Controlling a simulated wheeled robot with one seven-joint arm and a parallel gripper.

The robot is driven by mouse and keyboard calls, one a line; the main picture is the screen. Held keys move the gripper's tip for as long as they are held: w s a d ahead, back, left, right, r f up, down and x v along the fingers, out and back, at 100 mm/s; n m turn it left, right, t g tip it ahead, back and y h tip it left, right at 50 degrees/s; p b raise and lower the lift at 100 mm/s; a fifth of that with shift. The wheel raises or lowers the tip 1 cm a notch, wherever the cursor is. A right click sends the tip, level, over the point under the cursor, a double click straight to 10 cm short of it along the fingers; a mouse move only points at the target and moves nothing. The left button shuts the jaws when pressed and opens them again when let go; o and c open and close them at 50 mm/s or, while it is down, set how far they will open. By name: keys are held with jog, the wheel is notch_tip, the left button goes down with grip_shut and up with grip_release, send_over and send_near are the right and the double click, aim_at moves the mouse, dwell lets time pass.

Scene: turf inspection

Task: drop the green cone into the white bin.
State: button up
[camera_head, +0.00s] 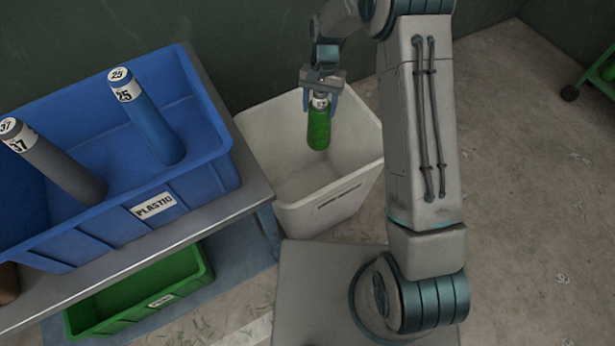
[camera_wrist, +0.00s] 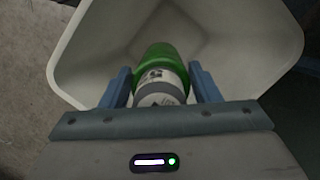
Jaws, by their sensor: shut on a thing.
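The green cone (camera_head: 319,130) is a slim green piece with a pale labelled end. It hangs with the green end down over the mouth of the white bin (camera_head: 348,207). My gripper (camera_head: 321,97) is shut on its pale end. In the wrist view the green cone (camera_wrist: 158,62) sits between the two blue fingers of my gripper (camera_wrist: 160,88), with the open white bin (camera_wrist: 68,68) beyond it. The bin's visible inner floor and walls look empty. The cone's exact height above the bin floor is hard to tell.
A blue bin (camera_head: 95,222) labelled PLASTIC stands on a grey table (camera_head: 232,205) at the left, holding a blue piece (camera_head: 150,125) and a grey piece (camera_head: 60,168). A green crate (camera_head: 120,305) sits below. A green cart (camera_head: 598,75) is at the far right. Open floor lies at the right.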

jog(key=shift+f+b, duration=1.4)
jog(key=shift+f, duration=1)
jog(key=o, duration=1.4)
jog(key=shift+o, duration=0.2)
jog(key=shift+r, duration=0.1)
jog(key=p+v, duration=0.2)
jog(key=v, duration=1.1)
jog(key=shift+w+r, duration=0.15)
jog(key=shift+r, duration=0.2)
